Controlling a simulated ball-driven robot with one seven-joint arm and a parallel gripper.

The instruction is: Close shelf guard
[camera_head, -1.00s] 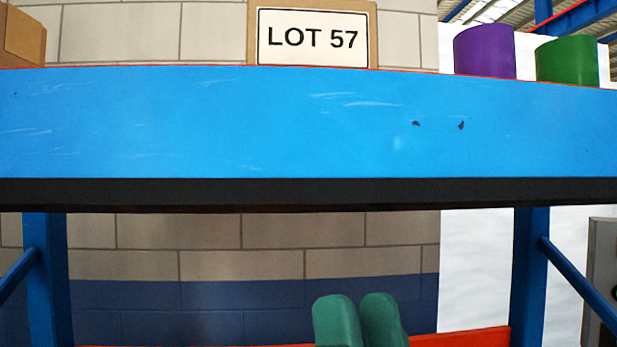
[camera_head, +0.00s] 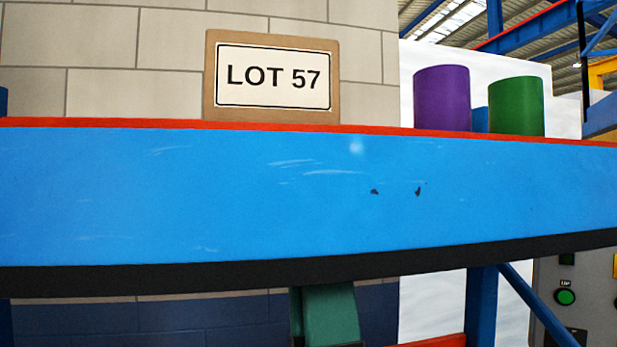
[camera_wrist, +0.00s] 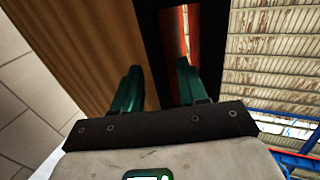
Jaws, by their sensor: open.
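A long blue panel (camera_head: 290,205), apparently the shelf guard, spans the head view with scuffs and two dark chips. A black strip (camera_head: 160,277) runs along its lower edge. My gripper's green fingers (camera_head: 324,312) show just below that strip; their upper ends are hidden behind it. In the wrist view my gripper (camera_wrist: 160,82) is open, its two green fingers apart. Ahead of them are a brown wood-like surface (camera_wrist: 85,45) and a dark strip beside it. I cannot tell whether the fingers touch anything.
A red shelf edge (camera_head: 100,122) runs above the panel. A LOT 57 sign (camera_head: 272,76), a purple cylinder (camera_head: 442,97) and a green cylinder (camera_head: 516,106) stand beyond it. A blue upright (camera_head: 481,305) and a grey control box (camera_head: 570,275) are at the lower right.

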